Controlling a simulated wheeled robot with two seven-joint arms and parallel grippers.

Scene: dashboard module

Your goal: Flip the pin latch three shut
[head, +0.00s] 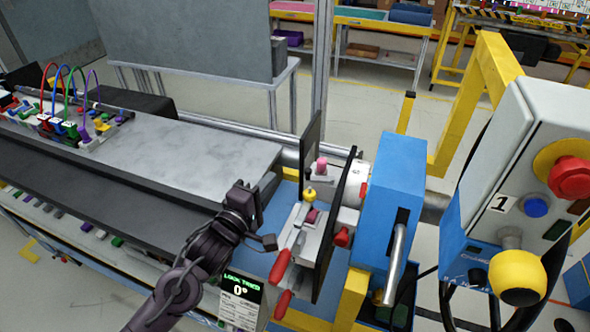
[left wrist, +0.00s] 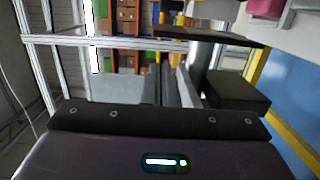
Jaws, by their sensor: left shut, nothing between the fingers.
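The dashboard module fixture (head: 318,225) stands right of centre in the head view, with dark plates, small knobs and red-handled levers. A pink knob (head: 321,164), a yellow knob (head: 309,194) and a magenta knob (head: 313,215) sit on it. Two red handles (head: 280,266) point down toward me. I cannot tell which part is pin latch three or how it is set. My left gripper (head: 243,199) is shut and empty, just left of the fixture and apart from the knobs. My right gripper is not in view.
A grey bench top (head: 190,150) lies left of the fixture. A blue housing (head: 396,185) with a metal lever stands right of it. A control box (head: 540,160) with a red button is at far right. A small display (head: 240,290) reads 0°.

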